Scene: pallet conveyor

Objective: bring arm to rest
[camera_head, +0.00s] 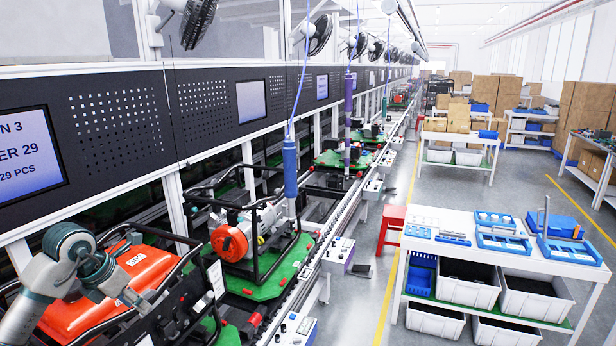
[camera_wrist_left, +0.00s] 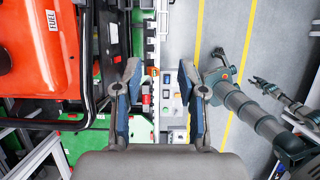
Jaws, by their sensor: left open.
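My left arm comes in from the lower left in the head view, and its gripper (camera_head: 135,298) is over the near edge of the red generator (camera_head: 115,282). In the left wrist view, the two fingers of this gripper (camera_wrist_left: 162,88) stand wide apart with nothing between them. Below the gap lie the conveyor's edge and a control box (camera_wrist_left: 182,92). The red generator's tank and black frame also show at the left of the wrist view (camera_wrist_left: 38,50). A grey-green arm, probably my right, shows there at the right; its jaw state is unclear.
A second generator (camera_head: 245,235) sits on a green pallet (camera_head: 268,283) farther along the conveyor. A blue tool (camera_head: 290,165) hangs above it. A white table (camera_head: 450,222) with blue trays and bins stands at the right, beside a red stool (camera_head: 391,225). The grey aisle between is clear.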

